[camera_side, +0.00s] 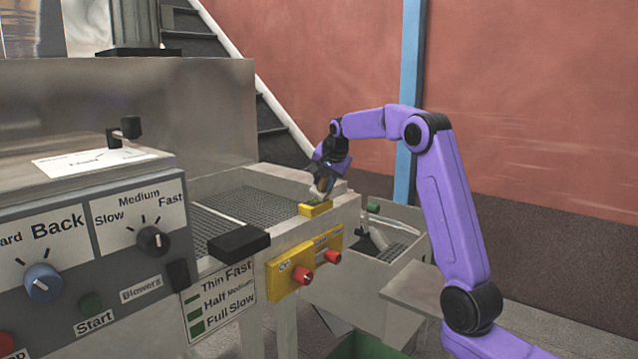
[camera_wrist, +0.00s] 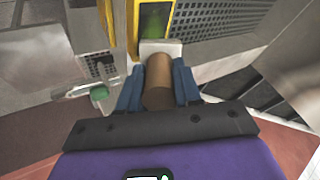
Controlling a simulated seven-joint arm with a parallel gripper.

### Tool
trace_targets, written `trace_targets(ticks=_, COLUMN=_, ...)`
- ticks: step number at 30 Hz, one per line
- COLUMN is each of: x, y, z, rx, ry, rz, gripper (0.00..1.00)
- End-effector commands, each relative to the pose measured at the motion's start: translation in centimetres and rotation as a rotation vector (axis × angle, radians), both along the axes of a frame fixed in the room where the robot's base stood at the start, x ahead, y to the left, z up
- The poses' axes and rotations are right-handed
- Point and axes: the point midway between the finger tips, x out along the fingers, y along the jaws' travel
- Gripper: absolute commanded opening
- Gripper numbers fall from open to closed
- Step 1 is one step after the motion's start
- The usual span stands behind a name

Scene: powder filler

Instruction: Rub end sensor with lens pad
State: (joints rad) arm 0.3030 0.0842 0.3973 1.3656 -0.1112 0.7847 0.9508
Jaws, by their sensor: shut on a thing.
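My gripper (camera_wrist: 158,88) is shut on the lens pad, a brown cylindrical handle (camera_wrist: 158,78) with a pale white pad (camera_wrist: 161,47) at its far end. In the side view my gripper (camera_side: 324,180) is at the right end of the machine, just above a small yellow block that I take for the end sensor (camera_side: 315,209). In the wrist view the end sensor (camera_wrist: 154,20) shows a green face inside a yellow frame, and the pad is at its near edge. I cannot tell whether the pad touches it.
A mesh conveyor (camera_side: 240,215) runs left of the sensor. A yellow panel with red knobs (camera_side: 305,262) is on the front below it. A black box (camera_side: 239,241) sits on the near edge. A lower metal bin (camera_side: 395,250) stands to the right.

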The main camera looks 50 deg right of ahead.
Motion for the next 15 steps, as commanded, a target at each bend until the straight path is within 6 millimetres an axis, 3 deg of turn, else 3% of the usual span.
trace_targets(ticks=4, x=-0.1, y=-1.6, z=-0.1, rx=0.0, ry=0.001, rz=-0.004, gripper=0.03)
trace_targets(ticks=8, x=0.0, y=-1.3, z=2.4, rx=-0.002, ry=-0.004, rz=-0.001, gripper=0.03)
trace_targets(ticks=15, x=0.0, y=-1.3, z=4.3, rx=-0.001, ry=-0.002, rz=0.0, gripper=0.03)
